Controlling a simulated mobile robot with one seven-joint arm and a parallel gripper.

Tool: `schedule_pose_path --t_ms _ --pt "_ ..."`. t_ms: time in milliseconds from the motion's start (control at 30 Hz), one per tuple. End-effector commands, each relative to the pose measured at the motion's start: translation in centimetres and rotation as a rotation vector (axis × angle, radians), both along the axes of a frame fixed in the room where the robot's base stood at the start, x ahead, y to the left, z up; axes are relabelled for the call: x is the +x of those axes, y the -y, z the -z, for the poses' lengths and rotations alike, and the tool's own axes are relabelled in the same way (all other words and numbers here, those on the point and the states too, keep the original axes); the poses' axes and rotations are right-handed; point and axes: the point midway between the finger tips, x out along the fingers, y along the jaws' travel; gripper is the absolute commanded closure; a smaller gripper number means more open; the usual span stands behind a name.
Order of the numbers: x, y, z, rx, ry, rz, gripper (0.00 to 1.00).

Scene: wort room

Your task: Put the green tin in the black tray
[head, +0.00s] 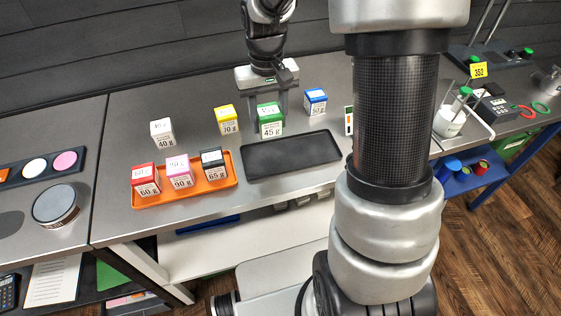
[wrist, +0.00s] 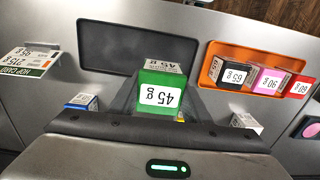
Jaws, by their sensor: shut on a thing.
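The green tin (head: 270,120) is a small box with a 45 g label. My gripper (head: 268,98) is shut on it, behind the black tray in the head view. In the wrist view the green tin (wrist: 162,92) fills the middle, between the fingers. The black tray (head: 290,156) is empty and lies flat on the steel bench, just in front of the tin. It also shows behind the tin in the wrist view (wrist: 105,47). I cannot tell whether the tin touches the bench.
An orange tray (head: 215,184) left of the black tray holds a red tin (head: 145,180), a pink tin (head: 180,172) and a black tin (head: 212,163). A white tin (head: 162,132), a yellow tin (head: 227,120) and a blue tin (head: 315,102) stand on the bench. A card (wrist: 30,60) stands right of the tray.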

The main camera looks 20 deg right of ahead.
Motion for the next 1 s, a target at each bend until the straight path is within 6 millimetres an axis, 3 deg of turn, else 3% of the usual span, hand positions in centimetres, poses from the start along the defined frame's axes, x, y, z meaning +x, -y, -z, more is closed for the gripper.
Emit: schedule_pose_path --t_ms 133,400,567,800,1000 --pt "-0.7 0.1 0.9 0.000 -0.002 0.000 0.81" --pt "-0.7 0.0 5.6 0.000 -0.002 -0.002 0.81" --pt "-0.7 0.0 6.7 0.000 -0.001 -0.001 0.81" --pt "-0.7 0.0 9.9 0.000 -0.003 -0.001 0.81" --pt "-0.7 0.0 10.1 0.000 0.001 -0.001 0.81"
